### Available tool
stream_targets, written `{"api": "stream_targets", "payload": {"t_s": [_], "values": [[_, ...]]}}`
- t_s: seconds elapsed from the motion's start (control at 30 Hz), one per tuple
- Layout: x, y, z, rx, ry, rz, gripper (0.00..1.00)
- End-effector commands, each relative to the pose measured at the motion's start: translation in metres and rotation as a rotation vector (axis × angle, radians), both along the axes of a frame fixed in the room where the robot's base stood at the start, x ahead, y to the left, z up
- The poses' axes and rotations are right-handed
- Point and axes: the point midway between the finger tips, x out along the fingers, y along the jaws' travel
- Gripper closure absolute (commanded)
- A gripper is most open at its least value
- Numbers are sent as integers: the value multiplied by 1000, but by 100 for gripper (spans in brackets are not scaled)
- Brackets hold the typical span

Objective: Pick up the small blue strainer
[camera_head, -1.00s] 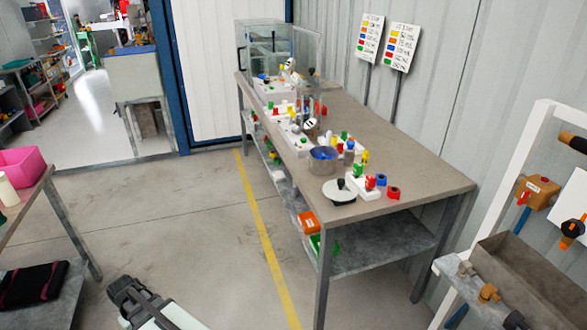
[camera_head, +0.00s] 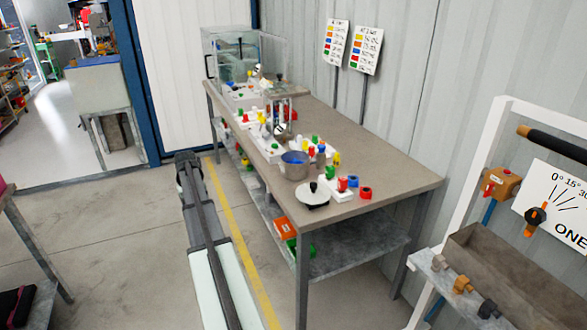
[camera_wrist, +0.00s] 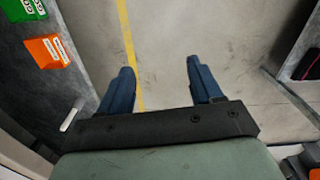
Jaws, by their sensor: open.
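On the workbench (camera_head: 400,172) in the head view, a grey metal bowl (camera_head: 294,174) has something blue (camera_head: 295,158) inside it. It is too small to tell if this is the small blue strainer. Other small blue pieces stand near it on the bench. My gripper (camera_head: 187,157) is over the floor left of the bench, apart from the bowl. In the wrist view, my gripper's two blue fingers (camera_wrist: 161,66) are spread wide with only floor between them. No strainer shows in the wrist view.
Several coloured small parts in white holders crowd the bench around the bowl. A white round plate (camera_head: 313,196) lies at the near end, and a clear glass case (camera_head: 240,60) stands at the far end. Orange (camera_wrist: 46,51) and green (camera_wrist: 20,10) bins sit on the lower shelf.

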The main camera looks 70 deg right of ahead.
Motion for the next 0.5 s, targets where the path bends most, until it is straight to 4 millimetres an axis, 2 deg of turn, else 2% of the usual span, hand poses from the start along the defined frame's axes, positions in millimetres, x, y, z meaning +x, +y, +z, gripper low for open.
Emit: {"api": "stream_targets", "payload": {"t_s": [0.03,0.1,0.27,0.5], "values": [[-9,-32,13,-1,-1,-31,35],[-25,-65,30,-2,-1,-66,35],[-70,-139,69,-1,0,-147,35],[-157,-239,132,0,0,-268,35]]}}
